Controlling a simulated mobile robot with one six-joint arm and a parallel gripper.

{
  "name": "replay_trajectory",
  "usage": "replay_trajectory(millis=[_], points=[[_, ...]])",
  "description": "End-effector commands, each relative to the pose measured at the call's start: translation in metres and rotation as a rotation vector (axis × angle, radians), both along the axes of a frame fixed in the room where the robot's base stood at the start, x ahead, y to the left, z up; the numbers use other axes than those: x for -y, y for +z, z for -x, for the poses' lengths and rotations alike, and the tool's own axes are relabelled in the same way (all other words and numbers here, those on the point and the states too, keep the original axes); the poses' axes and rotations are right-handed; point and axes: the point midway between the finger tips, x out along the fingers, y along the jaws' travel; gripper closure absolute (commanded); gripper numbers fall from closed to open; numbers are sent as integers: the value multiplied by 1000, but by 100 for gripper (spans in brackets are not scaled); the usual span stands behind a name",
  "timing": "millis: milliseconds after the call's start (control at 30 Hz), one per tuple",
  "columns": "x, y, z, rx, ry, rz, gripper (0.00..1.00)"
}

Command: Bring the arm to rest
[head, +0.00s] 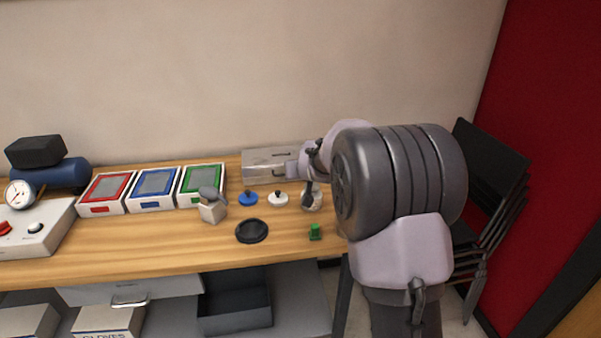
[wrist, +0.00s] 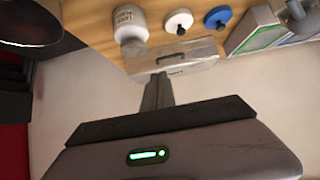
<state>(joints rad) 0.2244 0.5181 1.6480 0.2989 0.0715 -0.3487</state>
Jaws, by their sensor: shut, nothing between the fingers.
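My arm reaches over the right end of the wooden table (head: 150,244) in the head view, its large dark joint hiding part of the table's right end. My gripper (head: 290,170) is beside a clear box with a small handle (head: 262,158) at the table's back. In the wrist view my gripper (wrist: 160,78) is shut and empty, its fingertips near the clear box (wrist: 200,50). I cannot tell whether they touch it.
Red (head: 105,190), blue (head: 153,187) and green (head: 203,183) framed trays stand at the back. A blue knobbed disc (head: 248,198), white knobbed disc (head: 278,200), black round dish (head: 252,231) and green block (head: 315,233) lie nearby. Black stacked chairs (head: 490,170) stand right.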

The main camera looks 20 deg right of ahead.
Motion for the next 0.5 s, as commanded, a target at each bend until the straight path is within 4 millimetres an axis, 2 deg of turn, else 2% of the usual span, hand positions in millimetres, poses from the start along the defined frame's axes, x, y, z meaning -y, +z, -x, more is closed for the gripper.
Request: replay_trajectory(millis=[167,267,367,400,467,500], points=[[-2,4,5,-1,0,-2,100],[-21,26,26,-12,11,-35,100],[-66,64,91,-61,28,-127,100],[-86,77,128,-90,33,-170,100],[-114,88,186,-141,36,-232,100],[-130,90,225,-173,36,-269,100]])
